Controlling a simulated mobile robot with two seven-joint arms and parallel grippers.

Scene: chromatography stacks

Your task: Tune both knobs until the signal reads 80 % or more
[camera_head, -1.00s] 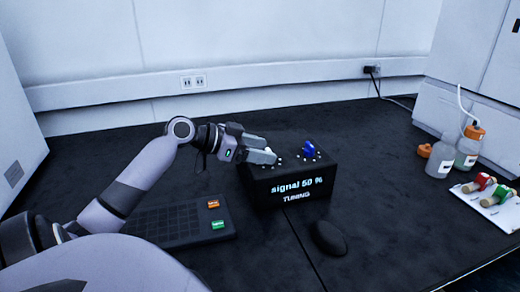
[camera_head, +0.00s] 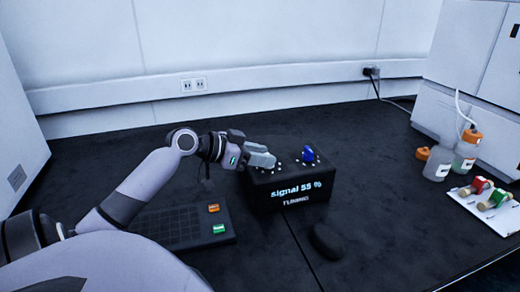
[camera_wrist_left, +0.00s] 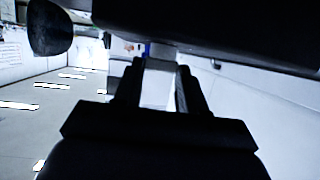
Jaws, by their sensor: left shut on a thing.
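A black tuning box (camera_head: 262,204) stands on the dark bench; its front display reads signal 55 %, with smaller text below. A blue knob (camera_head: 308,155), ringed by white dots, stands on the right of its top. My left gripper (camera_head: 262,159) is at the left of the box top, shut on the left knob, which its fingers mostly hide in the head view. In the left wrist view a pale piece, the left knob (camera_wrist_left: 158,82), shows between the fingers. My right gripper is not in view.
A black keypad (camera_head: 165,226) with an orange and a green key lies left of the box. A dark mouse (camera_head: 327,240) lies in front. Bottles (camera_head: 464,155) and a white tray (camera_head: 492,217) stand at the right. Bench behind the box is clear.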

